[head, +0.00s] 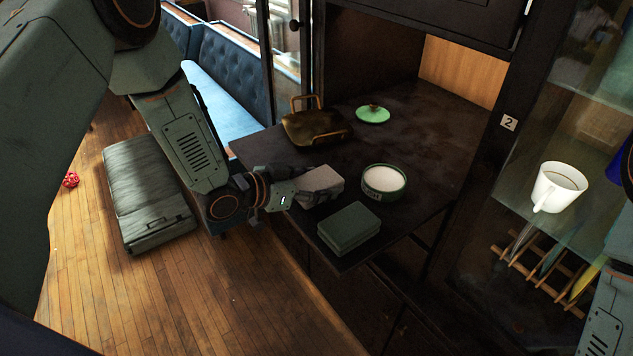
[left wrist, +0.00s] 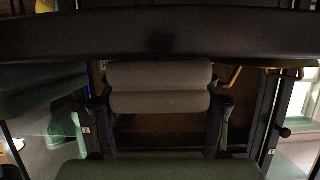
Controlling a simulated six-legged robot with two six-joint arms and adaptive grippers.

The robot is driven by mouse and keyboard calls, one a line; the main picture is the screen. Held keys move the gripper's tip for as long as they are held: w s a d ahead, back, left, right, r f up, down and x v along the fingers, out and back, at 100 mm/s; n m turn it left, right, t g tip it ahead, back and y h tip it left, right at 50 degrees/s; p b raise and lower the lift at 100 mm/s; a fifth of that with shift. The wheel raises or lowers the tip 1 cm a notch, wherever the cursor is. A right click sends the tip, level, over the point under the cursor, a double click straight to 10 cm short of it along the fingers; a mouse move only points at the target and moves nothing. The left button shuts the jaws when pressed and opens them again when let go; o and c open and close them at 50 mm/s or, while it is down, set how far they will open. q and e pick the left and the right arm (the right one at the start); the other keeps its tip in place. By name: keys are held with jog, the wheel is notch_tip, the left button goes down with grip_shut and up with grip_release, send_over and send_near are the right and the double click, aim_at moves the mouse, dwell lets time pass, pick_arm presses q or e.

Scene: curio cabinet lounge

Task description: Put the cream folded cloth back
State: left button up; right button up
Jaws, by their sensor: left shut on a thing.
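The cream folded cloth (head: 322,181) is a pale, greyish block at the left edge of the dark cabinet counter (head: 425,130). My left gripper (head: 308,188) is shut on it, coming in from the left. In the left wrist view the cloth (left wrist: 160,90) shows as two stacked folds between the two fingers (left wrist: 160,108). I cannot tell whether it touches the counter. My right gripper is not in view; only part of my right arm shows at the right edge.
A white-filled dish with a green rim (head: 384,182) stands close right of the cream cloth. A brass pan (head: 315,127) and a green lid (head: 373,114) lie behind. A white mug (head: 558,187) stands on a glass shelf. The counter's back right is clear.

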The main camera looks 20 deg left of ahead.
pick_arm(q)
jog(key=shift+d, duration=0.25)
jog(key=shift+f, duration=0.2)
jog(key=o, duration=1.1)
jog(key=shift+a, duration=0.15)
jog(key=shift+o, duration=0.3)
jog(key=shift+d+r, duration=0.1)
jog(key=shift+d, duration=0.1)
